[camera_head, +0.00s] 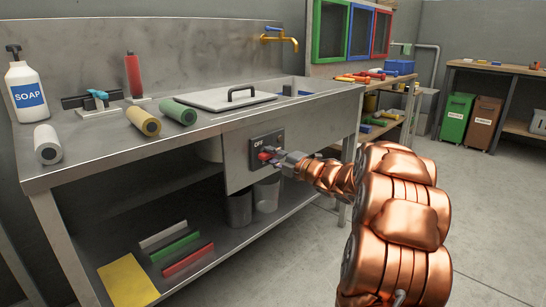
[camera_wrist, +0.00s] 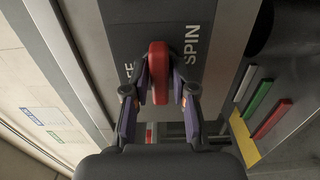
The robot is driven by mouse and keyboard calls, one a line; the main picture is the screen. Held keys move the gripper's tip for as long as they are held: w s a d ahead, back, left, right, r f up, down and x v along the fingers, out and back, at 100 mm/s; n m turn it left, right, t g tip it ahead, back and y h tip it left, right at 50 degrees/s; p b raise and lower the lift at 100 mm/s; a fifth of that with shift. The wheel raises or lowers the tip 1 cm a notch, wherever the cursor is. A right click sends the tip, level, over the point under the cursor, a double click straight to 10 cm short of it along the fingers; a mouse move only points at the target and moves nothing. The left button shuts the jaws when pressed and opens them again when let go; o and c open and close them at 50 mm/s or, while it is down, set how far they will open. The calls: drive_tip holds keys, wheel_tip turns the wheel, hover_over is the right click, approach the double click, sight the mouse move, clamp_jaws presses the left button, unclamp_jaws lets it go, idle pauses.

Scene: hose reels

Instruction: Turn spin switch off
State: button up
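The red spin switch handle (camera_head: 263,156) sits on a dark plate on the front of the metal sink counter. OFF is readable at the plate's upper left in the head view. In the wrist view the handle (camera_wrist: 158,72) stands in the middle, with SPIN to its right and a partly hidden word to its left. My gripper (camera_head: 278,160) is at the plate. Its two fingers, also in the wrist view (camera_wrist: 159,84), lie on either side of the handle, very close to it. I cannot tell whether both pads touch it.
Soap bottle (camera_head: 26,92), rolls and a lidded basin (camera_head: 225,98) stand on the counter (camera_head: 95,155). Grey bins (camera_head: 239,208) and coloured bars (camera_head: 175,246) are on the lower shelf. A workbench with green and brown bins (camera_head: 456,118) stands at the back right. The floor on the right is clear.

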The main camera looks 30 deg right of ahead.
clamp_jaws()
drive_tip(key=shift+r+p, duration=0.1)
drive_tip(key=shift+p, duration=0.45)
drive_tip(key=m+p, duration=1.8)
drive_tip(key=p, duration=0.8)
drive_tip(key=shift+p, duration=0.35)
drive_tip(key=shift+o, duration=2.2)
unclamp_jaws()
